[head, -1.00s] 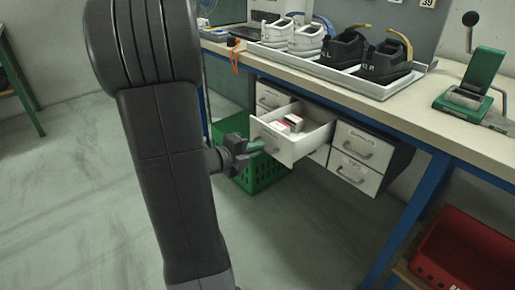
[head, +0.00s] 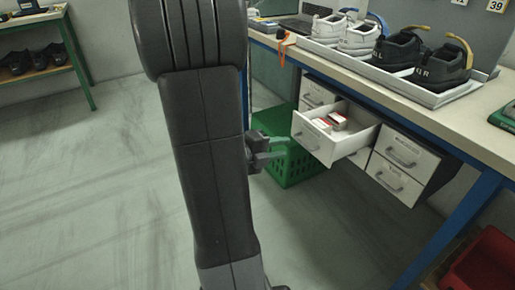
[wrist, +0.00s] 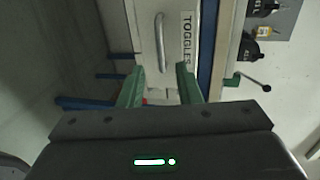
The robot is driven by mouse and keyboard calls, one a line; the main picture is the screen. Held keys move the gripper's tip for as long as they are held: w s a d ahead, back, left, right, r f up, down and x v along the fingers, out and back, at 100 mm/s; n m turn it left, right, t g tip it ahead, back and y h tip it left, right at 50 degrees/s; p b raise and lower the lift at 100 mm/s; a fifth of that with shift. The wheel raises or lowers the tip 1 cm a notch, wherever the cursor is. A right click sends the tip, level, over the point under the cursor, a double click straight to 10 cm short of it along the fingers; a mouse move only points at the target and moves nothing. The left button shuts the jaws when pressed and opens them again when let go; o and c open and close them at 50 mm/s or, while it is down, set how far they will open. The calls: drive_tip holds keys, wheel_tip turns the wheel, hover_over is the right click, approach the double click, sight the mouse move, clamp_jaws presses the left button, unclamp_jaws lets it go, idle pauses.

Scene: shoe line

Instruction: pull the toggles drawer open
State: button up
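The toggles drawer (head: 318,143) is pulled out from the drawer unit under the bench, with small red and white boxes inside. In the wrist view its white front (wrist: 174,30) shows the label TOGGLES (wrist: 187,38) and a metal bar handle (wrist: 160,42). My gripper (head: 279,150) is left of the drawer front in the head view, apart from it. In the wrist view my gripper (wrist: 159,84) has its two green fingers spread with nothing between them, and the handle lies beyond the fingertips. My arm hides part of the gripper in the head view.
Closed drawers (head: 402,150) sit right of the open one. A green crate (head: 292,168) stands on the floor behind my gripper. Shoes stand in a tray (head: 440,97) on the bench. A red bin (head: 485,265) is at lower right. The floor at left is clear.

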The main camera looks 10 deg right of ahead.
sight(301, 143)
drive_tip(key=p+v, duration=0.1)
drive_tip(key=v, duration=0.6)
drive_tip(key=shift+a, duration=0.3)
drive_tip(key=shift+s+d, duration=0.1)
drive_tip(key=b+x, duration=0.2)
drive_tip(key=x, duration=1.1)
drive_tip(key=shift+d+b, duration=0.35)
drive_tip(key=shift+b, duration=0.05)
